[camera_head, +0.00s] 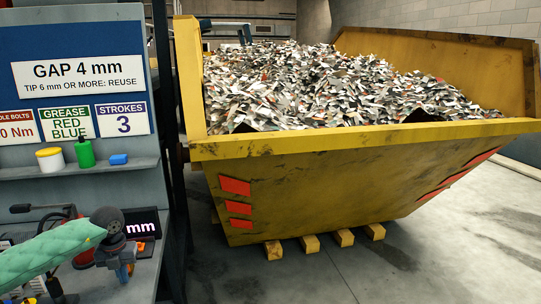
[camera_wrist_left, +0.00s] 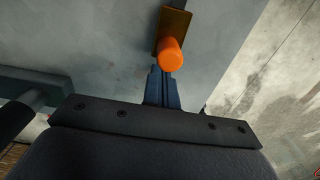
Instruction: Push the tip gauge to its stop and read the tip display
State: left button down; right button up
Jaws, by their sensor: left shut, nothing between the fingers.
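The tip gauge shows in the left wrist view as an orange round knob (camera_wrist_left: 172,54) on a brass-coloured plate (camera_wrist_left: 174,20). My left gripper (camera_wrist_left: 164,72) is shut and empty, its fingertips right at the near side of the knob; I cannot tell whether they touch it. In the head view my left gripper (camera_head: 123,272) is low over the grey bench, at the end of my green-sleeved arm. The dark tip display (camera_head: 143,224) stands behind it. Its "mm" shows, but my wrist hides any number. My right gripper is not in view.
A blue board (camera_head: 70,25) reads "GAP 4 mm, TIP 6 mm OR MORE: REUSE". A yellow skip (camera_head: 330,185) full of scraps stands to the right.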

pick_arm(q)
jog(key=shift+w+a+b, duration=0.25)
jog(key=shift+w+b, duration=0.15)
jog(key=shift+w, duration=0.6)
dwell(0.5)
dwell(0.7)
jog(key=shift+s+d, duration=0.2)
jog(key=shift+s, duration=0.6)
jog(key=shift+s+d, duration=0.2)
jog(key=shift+s, duration=0.6)
jog(key=shift+s+d, duration=0.2)
jog(key=shift+s, duration=0.6)
jog(key=shift+r, duration=0.15)
notch_tip(320, 180, up, 7)
jog(key=p, duration=0.1)
jog(key=shift+d, duration=0.1)
